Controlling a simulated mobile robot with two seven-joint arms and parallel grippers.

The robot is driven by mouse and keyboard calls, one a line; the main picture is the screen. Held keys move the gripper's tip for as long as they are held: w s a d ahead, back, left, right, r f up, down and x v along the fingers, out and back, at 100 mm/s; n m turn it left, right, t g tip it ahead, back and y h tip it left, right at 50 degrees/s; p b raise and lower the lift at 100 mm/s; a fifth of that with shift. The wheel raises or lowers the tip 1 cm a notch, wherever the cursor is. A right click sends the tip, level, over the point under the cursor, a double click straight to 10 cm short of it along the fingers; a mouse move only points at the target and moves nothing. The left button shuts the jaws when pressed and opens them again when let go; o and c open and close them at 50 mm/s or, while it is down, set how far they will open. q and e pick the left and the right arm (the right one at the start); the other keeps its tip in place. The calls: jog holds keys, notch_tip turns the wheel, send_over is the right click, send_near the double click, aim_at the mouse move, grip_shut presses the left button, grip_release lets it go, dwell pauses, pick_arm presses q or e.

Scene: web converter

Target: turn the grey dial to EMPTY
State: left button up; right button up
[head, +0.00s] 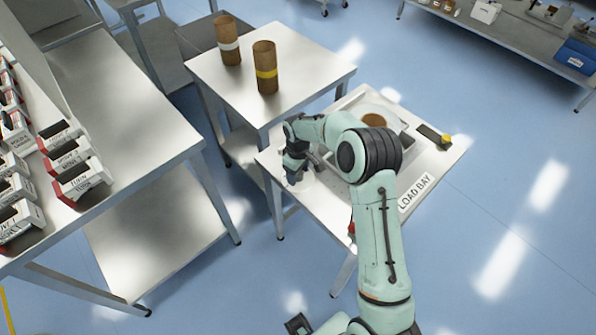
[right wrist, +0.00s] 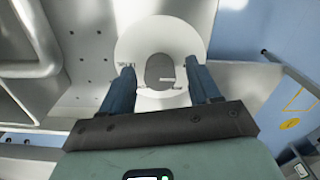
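The grey dial (right wrist: 159,70) sits in the middle of a round white plate (right wrist: 135,38) in the right wrist view. A short light mark shows on the dial's lower right part. Small words stand on the plate left and right below the dial, too blurred to read. My right gripper (right wrist: 163,88) is open, its two blue fingers apart on either side of the dial. I cannot tell whether they touch it. In the head view my right gripper (head: 294,172) points down at the left end of the LOAD BAY table, and the dial is hidden there.
The LOAD BAY table (head: 440,160) bears a metal tray with a brown roll (head: 374,120) and a dark bar with a yellow end (head: 434,136). Two brown cardboard tubes (head: 265,68) stand on the table behind. Labelled boxes (head: 75,165) line the left bench. Floor at right is clear.

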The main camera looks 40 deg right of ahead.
jog(key=shift+r, duration=0.1)
notch_tip(320, 180, up, 13)
jog(key=shift+p, duration=0.4)
dwell(0.7)
